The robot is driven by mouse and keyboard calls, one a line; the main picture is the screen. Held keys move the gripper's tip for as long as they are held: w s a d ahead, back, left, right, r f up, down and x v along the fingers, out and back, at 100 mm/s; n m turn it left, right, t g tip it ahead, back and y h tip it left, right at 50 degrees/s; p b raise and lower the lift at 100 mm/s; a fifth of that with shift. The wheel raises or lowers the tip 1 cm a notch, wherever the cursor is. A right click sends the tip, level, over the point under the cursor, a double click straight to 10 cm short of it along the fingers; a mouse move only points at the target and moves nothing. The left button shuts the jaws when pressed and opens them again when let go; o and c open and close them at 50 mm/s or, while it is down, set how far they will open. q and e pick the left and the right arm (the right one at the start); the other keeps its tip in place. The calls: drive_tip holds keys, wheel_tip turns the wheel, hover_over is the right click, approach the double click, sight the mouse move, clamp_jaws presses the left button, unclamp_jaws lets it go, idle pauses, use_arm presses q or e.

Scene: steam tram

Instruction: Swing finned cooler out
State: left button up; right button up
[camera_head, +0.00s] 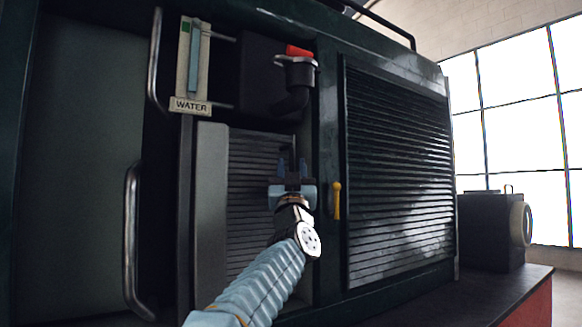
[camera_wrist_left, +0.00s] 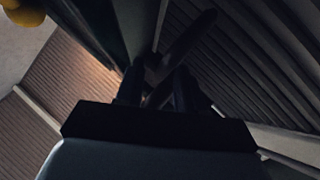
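The finned cooler (camera_head: 252,190) is a dark ribbed panel with a pale plain strip (camera_head: 211,215) at its left, set in an opening of the dark green body. Its ribs also show in the left wrist view (camera_wrist_left: 255,65). My left gripper (camera_head: 292,165) is in front of the cooler's right part. Its two fingers (camera_wrist_left: 157,88) stand apart, with a dark bar (camera_wrist_left: 190,40) running between and beyond their tips. I cannot tell whether they touch the bar. My right gripper is in neither view.
A yellow handle (camera_head: 337,201) is just right of the gripper, beside a louvred panel (camera_head: 398,180). Above are a dark pipe elbow with a red cap (camera_head: 298,50) and a WATER gauge (camera_head: 191,70). A metal grab rail (camera_head: 131,240) is at left.

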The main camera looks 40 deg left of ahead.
use_arm(q)
clamp_jaws()
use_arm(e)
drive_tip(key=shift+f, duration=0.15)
